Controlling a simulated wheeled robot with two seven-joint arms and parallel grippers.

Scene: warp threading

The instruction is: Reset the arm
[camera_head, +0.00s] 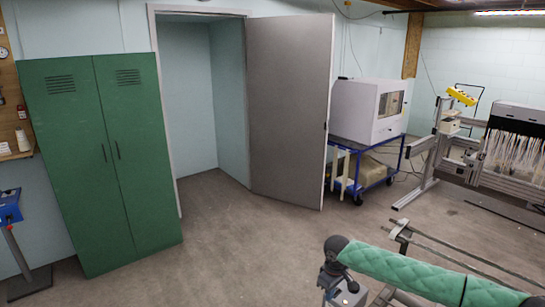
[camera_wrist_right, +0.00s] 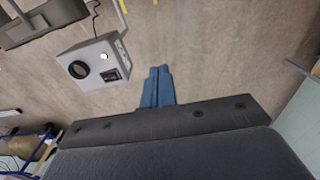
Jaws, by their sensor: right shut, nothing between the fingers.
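My right gripper (camera_wrist_right: 158,72) shows in the wrist view, with its two blue fingers together and nothing between them. It points over the bare floor, and its dark body fills the bottom of that view. I cannot make out the right gripper in the head view. My left gripper is in neither view.
A grey box with a black knob (camera_wrist_right: 95,62) is near the right fingers in the wrist view. A green padded roll (camera_head: 405,273) lies at lower right. A green locker (camera_head: 100,165), grey door (camera_head: 287,110), blue cart (camera_head: 360,175) and thread frame (camera_head: 510,150) stand behind open floor.

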